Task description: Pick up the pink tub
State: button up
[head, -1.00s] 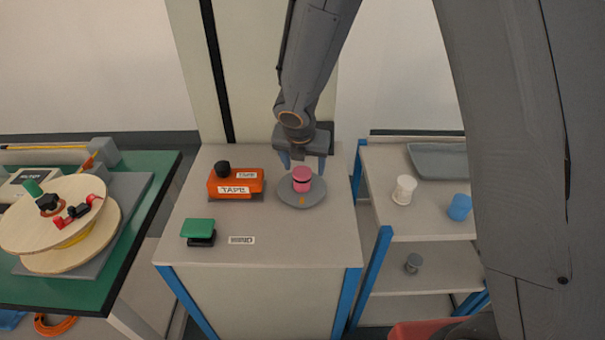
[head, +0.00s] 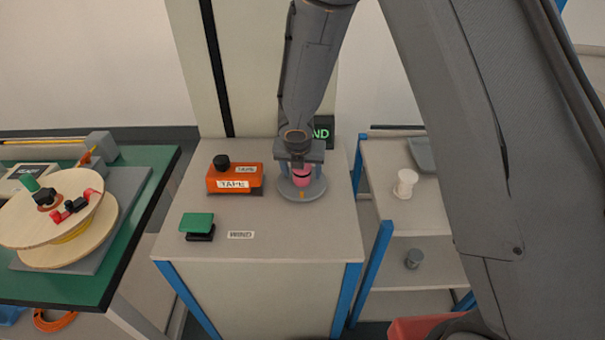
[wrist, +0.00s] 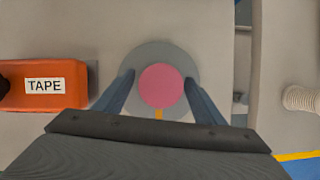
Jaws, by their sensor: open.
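The pink tub (head: 301,180) stands upright on a round grey plate (head: 312,193) on the cabinet top. In the wrist view the pink tub (wrist: 161,87) shows from above as a round pink disc. My gripper (head: 301,172) is open above the tub, pointing down. In the wrist view my gripper (wrist: 160,84) has one blue-grey finger on each side of the tub, with a gap to it on both sides. I cannot tell how far down the fingers reach. My gripper partly hides the tub in the head view.
An orange tape dispenser (head: 233,179) stands left of the plate. A green-topped block (head: 197,224) and a WIND label (head: 240,234) are nearer the front. A shelf to the right holds a white spool (head: 405,183). A green bench (head: 140,199) with a wooden reel is at left.

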jog(key=c, duration=1.1)
